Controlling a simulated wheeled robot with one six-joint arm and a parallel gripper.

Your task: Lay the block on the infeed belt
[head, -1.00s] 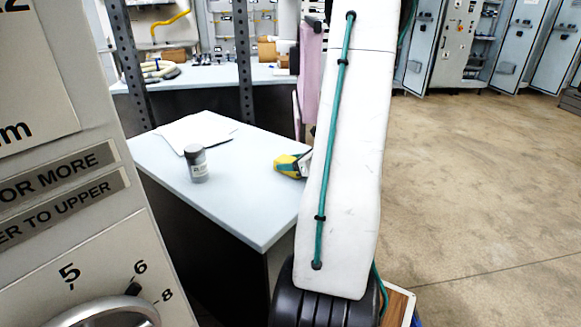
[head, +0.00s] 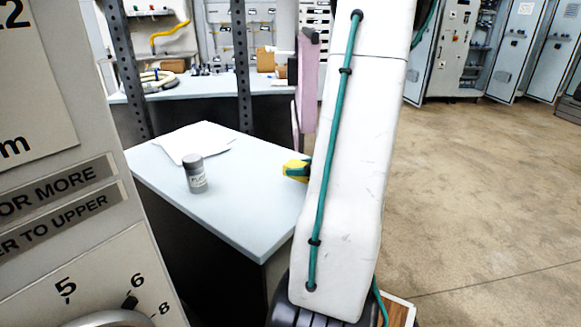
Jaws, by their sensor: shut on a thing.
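My gripper is out of view; only the white link of my arm with its teal cable crosses the right of centre. I cannot make out the block or the infeed belt in the head view. A large grey panel (head: 75,275) with printed labels and a dial numbered 5, 6, 8 fills the left edge, very near; I cannot tell whether it belongs to the sheeter. A flat pink thing (head: 309,85) stands upright behind my arm, partly hidden by it; I cannot tell what it is.
A pale table (head: 225,215) holds a grey jar (head: 195,174), white paper (head: 207,140) and a yellow-and-teal tool (head: 295,170) partly behind my arm. A workbench (head: 190,92) and grey posts stand behind. Cabinets (head: 455,50) line the back right. Open floor (head: 480,190) lies at right.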

